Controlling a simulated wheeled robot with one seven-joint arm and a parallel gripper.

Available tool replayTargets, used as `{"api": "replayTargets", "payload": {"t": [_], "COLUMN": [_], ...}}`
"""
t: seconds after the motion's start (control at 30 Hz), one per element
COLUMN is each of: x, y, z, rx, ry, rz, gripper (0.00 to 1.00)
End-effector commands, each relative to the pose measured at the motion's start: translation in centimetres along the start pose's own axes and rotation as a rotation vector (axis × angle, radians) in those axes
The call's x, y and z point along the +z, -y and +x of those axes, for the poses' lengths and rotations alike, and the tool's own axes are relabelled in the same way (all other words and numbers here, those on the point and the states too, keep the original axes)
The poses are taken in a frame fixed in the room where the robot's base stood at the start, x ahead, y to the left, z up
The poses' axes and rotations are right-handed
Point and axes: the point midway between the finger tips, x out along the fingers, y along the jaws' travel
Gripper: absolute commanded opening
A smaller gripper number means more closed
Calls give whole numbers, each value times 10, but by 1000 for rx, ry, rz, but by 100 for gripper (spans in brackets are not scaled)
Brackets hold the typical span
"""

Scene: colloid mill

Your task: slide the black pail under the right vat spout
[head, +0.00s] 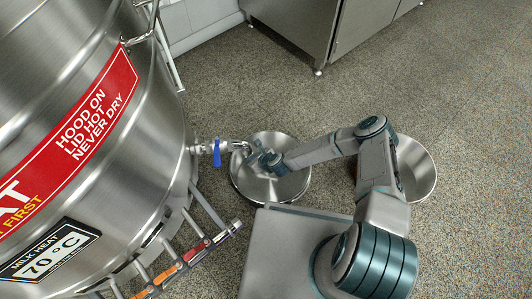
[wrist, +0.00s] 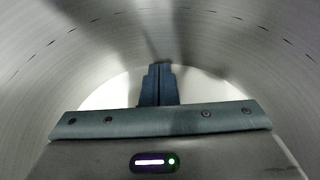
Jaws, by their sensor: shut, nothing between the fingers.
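A large steel vat (head: 95,130) stands at the left, with a spout and blue valve handle (head: 217,152) on its right side. A round pail (head: 243,187) with a bare steel inside stands on the floor by the spout, its left rim near the spout's end. A second steel-lined pail (head: 421,165) stands further right, partly hidden by my arm. I cannot make out which pail is black outside. My gripper (head: 260,160) is over or inside the pail by the spout. In the wrist view its fingers (wrist: 158,72) are shut and empty, facing a curved brushed-steel wall (wrist: 70,65).
A steel cabinet (head: 300,25) on feet stands at the back. A rail with coloured tags (head: 190,255) runs along the vat's lower side. Speckled floor (head: 460,100) is open at the right and behind the pails.

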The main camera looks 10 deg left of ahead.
Motion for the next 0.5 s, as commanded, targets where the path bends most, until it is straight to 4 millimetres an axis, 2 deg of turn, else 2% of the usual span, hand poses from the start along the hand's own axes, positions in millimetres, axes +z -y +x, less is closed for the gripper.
{"api": "replayTargets", "payload": {"t": [0.1,0.5], "x": [2,-1], "y": [-5,3], "z": [3,0], "rx": [-3,-14], "ry": [-1,-1], "rz": [3,14], "gripper": [0,0]}}
